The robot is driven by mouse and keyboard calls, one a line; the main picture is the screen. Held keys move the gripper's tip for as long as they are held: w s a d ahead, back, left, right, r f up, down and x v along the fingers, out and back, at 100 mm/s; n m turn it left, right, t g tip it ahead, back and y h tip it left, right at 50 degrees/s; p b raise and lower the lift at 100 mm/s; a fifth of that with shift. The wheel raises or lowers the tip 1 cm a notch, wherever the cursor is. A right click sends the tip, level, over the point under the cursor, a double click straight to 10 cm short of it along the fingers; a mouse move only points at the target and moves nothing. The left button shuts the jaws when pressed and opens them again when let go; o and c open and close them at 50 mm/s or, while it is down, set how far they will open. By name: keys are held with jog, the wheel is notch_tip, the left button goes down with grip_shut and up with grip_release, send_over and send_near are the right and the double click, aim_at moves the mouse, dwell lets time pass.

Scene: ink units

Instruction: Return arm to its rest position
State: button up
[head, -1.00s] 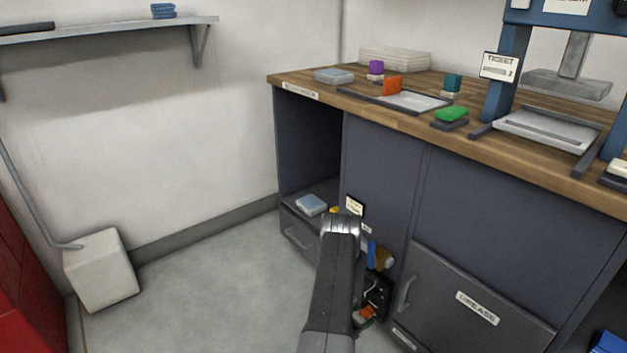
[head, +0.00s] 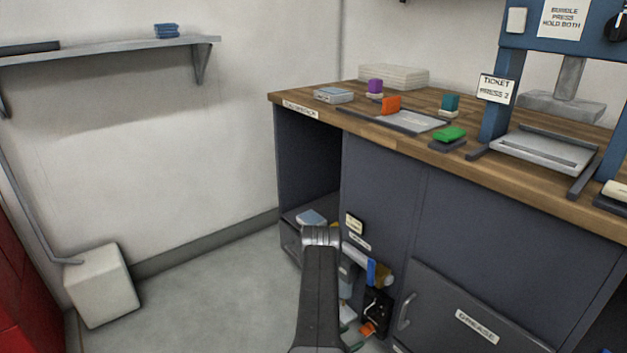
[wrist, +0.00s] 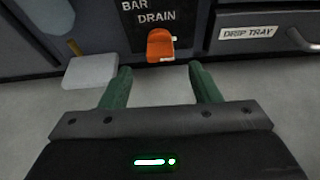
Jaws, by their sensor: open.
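My arm shows in the head view with its dark forearm reaching down in front of the cabinet; it largely hides the gripper there. In the wrist view, my gripper (wrist: 160,82) has its two green fingers spread apart, with nothing between them. Beyond the fingertips is an orange lever or tab (wrist: 160,44) below the words BAR DRAIN. It appears apart from the fingers. The same orange part (head: 367,328) shows low on the cabinet front in the head view.
The wrist view shows a pale block (wrist: 90,72) left of the fingers and a DRIP TRAY label (wrist: 248,32) at right. The wooden worktop (head: 480,185) carries several small items and a blue press (head: 501,95). A white block (head: 100,285) stands left; open floor (head: 215,300) lies between.

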aim_at(361, 332)
jog(key=p+v, duration=0.2)
jog(key=v, duration=0.5)
jog(key=b+x, duration=0.5)
jog(key=x, duration=0.8)
jog(key=shift+f, duration=0.15)
jog(key=shift+w+d, duration=0.15)
jog(key=shift+w, duration=0.05)
jog(key=shift+n+h+p, duration=0.3)
jog(key=shift+n+p, duration=0.1)
jog(key=shift+n, duration=0.2)
jog(key=n+g+h, duration=0.1)
jog(key=n, duration=0.1)
jog(key=shift+w+n+g, duration=0.1)
jog(key=shift+n+g, duration=0.3)
jog(key=p+v, duration=0.4)
jog(key=v, duration=1)
jog(key=shift+f, duration=0.2)
jog(key=shift+w, duration=0.15)
